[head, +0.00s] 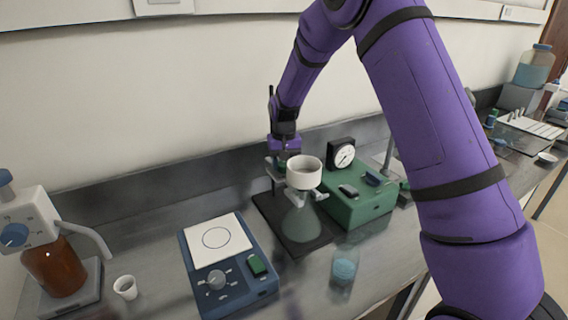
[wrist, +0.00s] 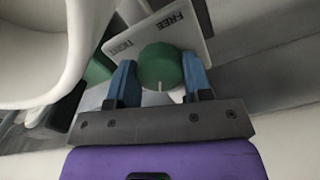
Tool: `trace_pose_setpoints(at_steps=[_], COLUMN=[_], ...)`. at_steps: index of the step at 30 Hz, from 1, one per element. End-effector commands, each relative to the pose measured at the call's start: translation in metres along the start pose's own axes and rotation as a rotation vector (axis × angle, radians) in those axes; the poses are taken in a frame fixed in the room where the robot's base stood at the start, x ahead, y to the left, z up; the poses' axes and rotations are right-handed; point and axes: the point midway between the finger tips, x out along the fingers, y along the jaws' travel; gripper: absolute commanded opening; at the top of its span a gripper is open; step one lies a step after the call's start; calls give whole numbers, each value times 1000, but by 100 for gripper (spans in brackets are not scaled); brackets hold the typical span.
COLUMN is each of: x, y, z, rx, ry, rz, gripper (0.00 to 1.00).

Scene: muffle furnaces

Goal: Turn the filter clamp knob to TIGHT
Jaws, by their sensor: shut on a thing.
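The green clamp knob (wrist: 160,64) sits on a white plate lettered FREE and TIGHT (wrist: 120,48). In the wrist view both words look upside down, FREE at the upper right and TIGHT at the left. A pale line on the knob points down, toward my gripper's base. My gripper (wrist: 160,70) is shut on the knob, one blue finger on each side. In the head view my gripper (head: 285,152) is behind the white filter funnel (head: 304,172), which stands over a clear flask (head: 300,218); the knob is hidden there.
A green pump box (head: 358,205) with a gauge (head: 342,154) stands right of the flask. A blue hotplate (head: 228,270) is at the left front, a glass of blue liquid (head: 344,268) at the front. The wall is close behind. A white curved rim fills the wrist view's left.

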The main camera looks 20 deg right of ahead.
Motion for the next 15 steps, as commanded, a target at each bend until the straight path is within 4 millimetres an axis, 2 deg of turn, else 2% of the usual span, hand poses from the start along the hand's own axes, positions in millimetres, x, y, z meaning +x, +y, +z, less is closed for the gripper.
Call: trace_pose_setpoints(at_steps=[15], x=[-1], y=[-1], z=[-1], rx=[489], ry=[4], rz=[-1], gripper=[22])
